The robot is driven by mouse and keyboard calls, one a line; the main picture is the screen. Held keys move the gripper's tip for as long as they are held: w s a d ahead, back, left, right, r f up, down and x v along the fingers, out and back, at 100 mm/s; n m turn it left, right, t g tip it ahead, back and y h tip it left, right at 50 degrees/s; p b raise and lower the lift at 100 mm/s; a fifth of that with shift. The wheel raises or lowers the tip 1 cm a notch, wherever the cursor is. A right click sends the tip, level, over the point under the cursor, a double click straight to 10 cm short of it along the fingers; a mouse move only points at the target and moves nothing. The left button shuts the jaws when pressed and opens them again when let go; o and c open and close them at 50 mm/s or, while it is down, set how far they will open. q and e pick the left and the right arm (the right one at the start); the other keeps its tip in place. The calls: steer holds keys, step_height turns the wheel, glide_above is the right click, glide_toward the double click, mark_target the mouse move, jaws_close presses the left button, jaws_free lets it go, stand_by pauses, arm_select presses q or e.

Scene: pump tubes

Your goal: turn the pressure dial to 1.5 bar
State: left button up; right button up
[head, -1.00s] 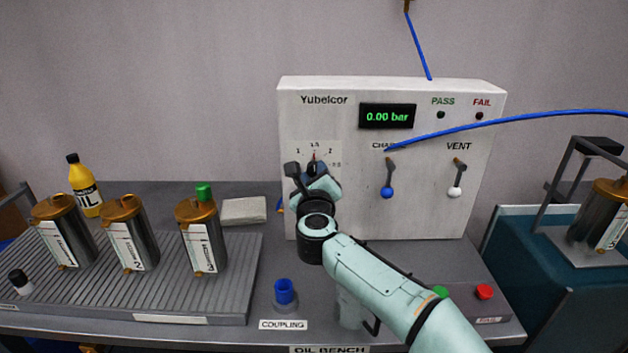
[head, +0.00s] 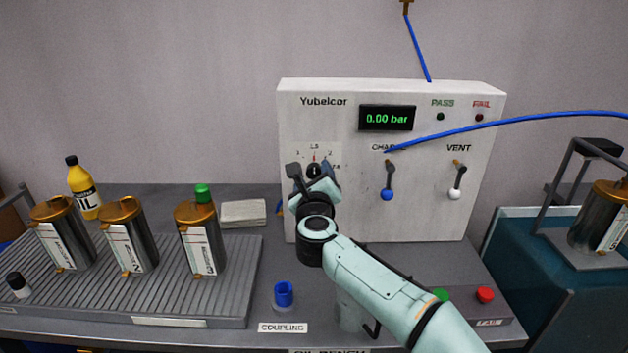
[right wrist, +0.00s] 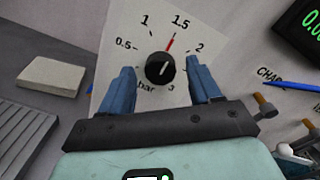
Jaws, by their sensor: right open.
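The pressure dial (head: 314,170) is a round black knob on the left of the white Yubelcor panel. In the right wrist view the dial (right wrist: 160,68) sits in the middle of a printed bar scale. A red mark above the knob points at 1.5, and a short white line shows on the knob's face. My right gripper (right wrist: 162,84) is open, with one blue finger to each side of the dial and visible gaps to it. In the head view my right gripper (head: 313,178) partly covers the dial. The pressure display (head: 387,118) reads 0.00 bar. My left gripper is not in view.
The charge lever (head: 388,180) and vent lever (head: 457,180) are right of the dial, both hanging down. A blue hose (head: 520,117) crosses in front of the panel. A rack (head: 235,290) with several metal cylinders stands left. A blue coupling (head: 284,293) is on the bench.

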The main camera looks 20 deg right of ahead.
steer(key=v, duration=1.3)
steer(key=shift+s, duration=0.2)
steer(key=shift+a, duration=0.1)
